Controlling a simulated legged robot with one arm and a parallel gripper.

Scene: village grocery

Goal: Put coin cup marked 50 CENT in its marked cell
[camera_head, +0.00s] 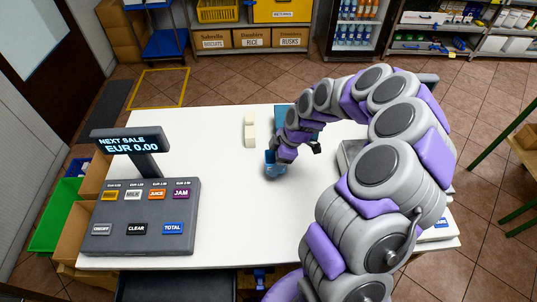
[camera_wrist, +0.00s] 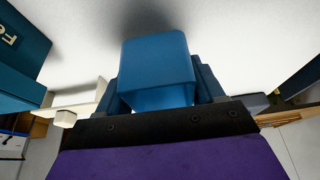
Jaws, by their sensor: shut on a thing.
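A blue cup (camera_head: 271,170) is between the fingers of my gripper (camera_head: 279,158), over the middle of the white counter. In the wrist view the same blue cup (camera_wrist: 157,62) fills the space between the dark blue fingers of my gripper (camera_wrist: 160,95), which is shut on it. No 50 CENT mark shows on the sides I see. I cannot tell whether the cup touches the counter. A grey metal tray (camera_head: 347,157) is partly hidden behind my arm on the right; its cells and marks cannot be made out.
A cash register (camera_head: 140,235) stands on the counter's left. A cream block (camera_head: 250,132) and a teal box (camera_head: 281,112) are behind the cup; the box shows at left in the wrist view (camera_wrist: 20,55). The counter (camera_head: 225,200) is clear between register and cup.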

